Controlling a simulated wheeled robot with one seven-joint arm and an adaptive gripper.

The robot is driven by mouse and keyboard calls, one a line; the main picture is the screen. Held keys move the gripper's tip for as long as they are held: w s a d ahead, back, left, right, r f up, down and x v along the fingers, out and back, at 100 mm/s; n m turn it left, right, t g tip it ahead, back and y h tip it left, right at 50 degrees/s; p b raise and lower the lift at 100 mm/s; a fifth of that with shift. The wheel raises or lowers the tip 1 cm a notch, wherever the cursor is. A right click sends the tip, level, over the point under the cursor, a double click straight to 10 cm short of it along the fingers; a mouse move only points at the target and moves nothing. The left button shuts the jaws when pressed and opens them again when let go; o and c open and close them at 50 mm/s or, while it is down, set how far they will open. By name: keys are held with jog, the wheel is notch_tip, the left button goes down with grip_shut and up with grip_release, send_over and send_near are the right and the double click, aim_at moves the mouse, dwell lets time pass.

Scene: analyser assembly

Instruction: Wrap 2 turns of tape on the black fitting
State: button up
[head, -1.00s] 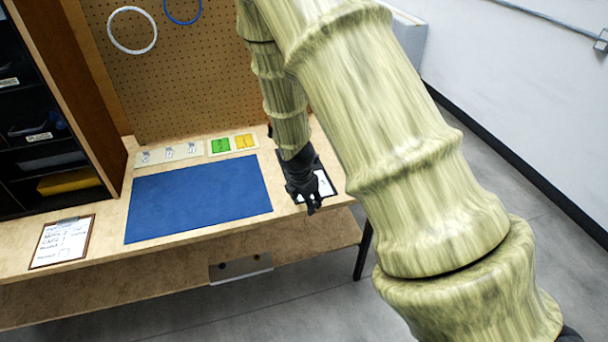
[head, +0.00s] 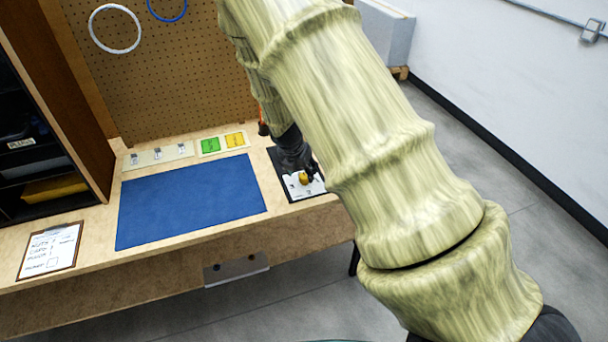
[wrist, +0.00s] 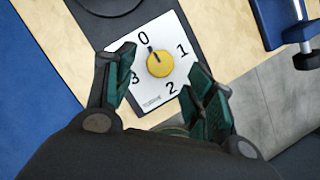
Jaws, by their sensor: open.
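My gripper (wrist: 165,100) is open, with its green-padded fingers on either side of a yellow knob (wrist: 160,63) in the wrist view. The knob sits on a white dial plate (wrist: 183,27) marked 0, 1, 2 and 3, and its dark pointer lies close to the 0. The fingertips are apart from the knob, nearer the camera. In the head view the yellow knob (head: 304,178) shows beside my dark gripper, which is partly hidden by my arm. I cannot make out a black fitting or a tape roll in either view.
A blue mat (head: 190,200) covers the bench's middle. Green (head: 210,145) and yellow (head: 235,140) cards and a labelled strip (head: 158,156) lie behind it. A clipboard (head: 50,250) lies at left. A blue clamp-like part (wrist: 300,30) stands near the bench edge.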

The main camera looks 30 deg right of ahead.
aim_at(304, 176)
jog(key=shift+p+x, duration=0.3)
jog(key=shift+x, duration=2)
jog(key=c, duration=1)
